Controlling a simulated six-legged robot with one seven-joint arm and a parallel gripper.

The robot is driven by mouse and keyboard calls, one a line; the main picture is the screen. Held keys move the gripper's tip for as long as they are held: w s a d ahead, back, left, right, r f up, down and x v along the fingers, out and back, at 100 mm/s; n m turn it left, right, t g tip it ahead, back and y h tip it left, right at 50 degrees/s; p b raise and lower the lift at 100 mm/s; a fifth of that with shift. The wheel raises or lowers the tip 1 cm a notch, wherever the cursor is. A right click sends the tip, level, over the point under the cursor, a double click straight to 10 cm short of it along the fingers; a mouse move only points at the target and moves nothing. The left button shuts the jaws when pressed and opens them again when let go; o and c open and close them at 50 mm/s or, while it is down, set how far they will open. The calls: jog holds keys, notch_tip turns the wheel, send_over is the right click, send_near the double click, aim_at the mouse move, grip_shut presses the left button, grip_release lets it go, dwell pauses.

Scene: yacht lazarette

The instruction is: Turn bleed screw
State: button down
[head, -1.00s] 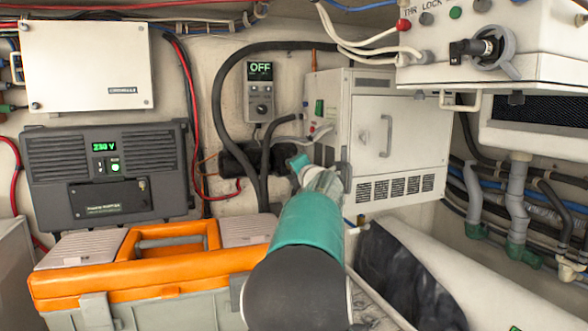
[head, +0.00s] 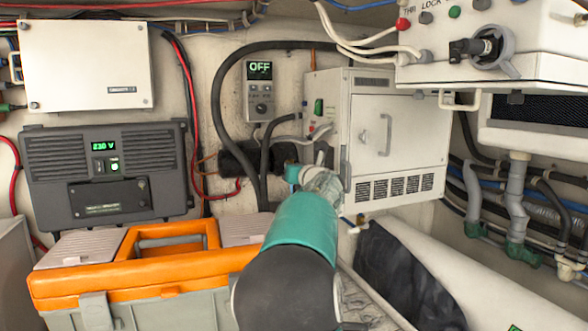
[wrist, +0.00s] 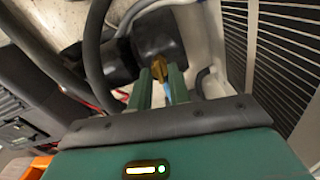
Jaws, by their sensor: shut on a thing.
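The bleed screw (wrist: 159,67) is a small brass-coloured piece in the wrist view, in front of a black rounded fitting (wrist: 156,36). My gripper (wrist: 160,76) has its two green fingers on either side of the screw and is shut on it. The contact faces are hidden between the fingers. In the head view my own arm covers the screw and the fingertips. The black fitting (head: 238,160) shows there on the back wall, left of my wrist.
A white vented cabinet (head: 395,140) stands close to the right of my wrist. Dark hoses (head: 222,110) loop beside the fitting. An orange-topped toolbox (head: 105,278) sits at the lower left. A small controller (head: 260,92) above reads OFF.

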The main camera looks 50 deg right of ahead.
jog(key=shift+f+n, duration=0.15)
jog(key=shift+n, duration=0.55)
jog(key=c, duration=1.3)
grip_release()
jog(key=v, duration=1.4)
